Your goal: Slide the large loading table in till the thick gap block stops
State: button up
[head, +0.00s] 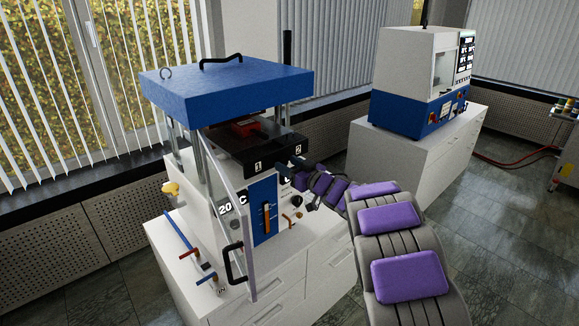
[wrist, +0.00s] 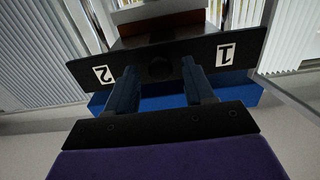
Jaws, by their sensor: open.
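The large loading table (head: 228,152) is a black slab sticking out of the front of the blue-topped press, with white labels 1 and 2 on its front face. In the wrist view the table front (wrist: 195,62) spans the picture upside down, with a round dark knob (wrist: 160,68) at its middle. My gripper (head: 288,167) is at the table's front; in the wrist view my gripper (wrist: 163,80) has its fingers apart, with the knob between and just beyond them. Contact cannot be told. A red piece (head: 243,127) lies on the table. I cannot make out the thick gap block.
The press's clear door (head: 233,225) with a black handle stands open at the left of the table. A second blue and white machine (head: 412,85) stands on a cabinet at the back right. Grey floor (head: 500,220) is clear at the right.

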jog(key=p+v, duration=0.2)
jog(key=v, duration=1.5)
jog(key=shift+d, duration=0.2)
jog(key=shift+s, duration=0.1)
dwell(0.6)
